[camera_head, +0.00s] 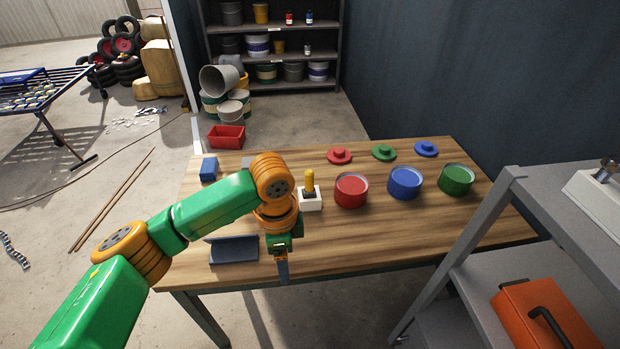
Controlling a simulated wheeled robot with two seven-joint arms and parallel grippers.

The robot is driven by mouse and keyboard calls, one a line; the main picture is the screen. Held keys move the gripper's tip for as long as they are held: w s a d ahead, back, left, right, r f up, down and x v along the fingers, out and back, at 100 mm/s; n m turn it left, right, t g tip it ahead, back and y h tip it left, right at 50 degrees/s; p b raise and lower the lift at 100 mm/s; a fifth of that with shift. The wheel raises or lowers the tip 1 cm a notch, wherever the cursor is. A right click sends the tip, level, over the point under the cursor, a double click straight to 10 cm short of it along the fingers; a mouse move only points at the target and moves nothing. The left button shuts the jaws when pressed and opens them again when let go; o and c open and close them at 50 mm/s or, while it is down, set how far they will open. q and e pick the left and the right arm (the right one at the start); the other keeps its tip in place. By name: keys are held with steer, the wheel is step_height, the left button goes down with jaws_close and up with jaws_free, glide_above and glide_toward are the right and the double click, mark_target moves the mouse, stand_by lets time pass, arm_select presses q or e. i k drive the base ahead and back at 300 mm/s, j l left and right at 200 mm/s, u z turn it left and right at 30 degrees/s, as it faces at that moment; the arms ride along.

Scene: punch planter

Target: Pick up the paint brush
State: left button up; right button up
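The paint brush (310,181) stands upright, yellow handle up, in a small white holder (310,203) on the wooden table (400,235). Its lower end is hidden in the holder. My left gripper (283,272) points down near the table's front edge, in front and slightly left of the brush and apart from it. Its fingers are seen edge-on, so I cannot tell whether they are open or shut. Nothing shows held in them. My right gripper is not in view.
Red (351,190), blue (405,183) and green (456,179) paint cans stand right of the holder, with coloured lids (384,153) behind. A dark blue tray (234,250) lies left of my gripper. A grey shelf cart (480,220) stands at the right.

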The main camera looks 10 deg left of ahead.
mark_target(309, 191)
steer(key=i, duration=1.3)
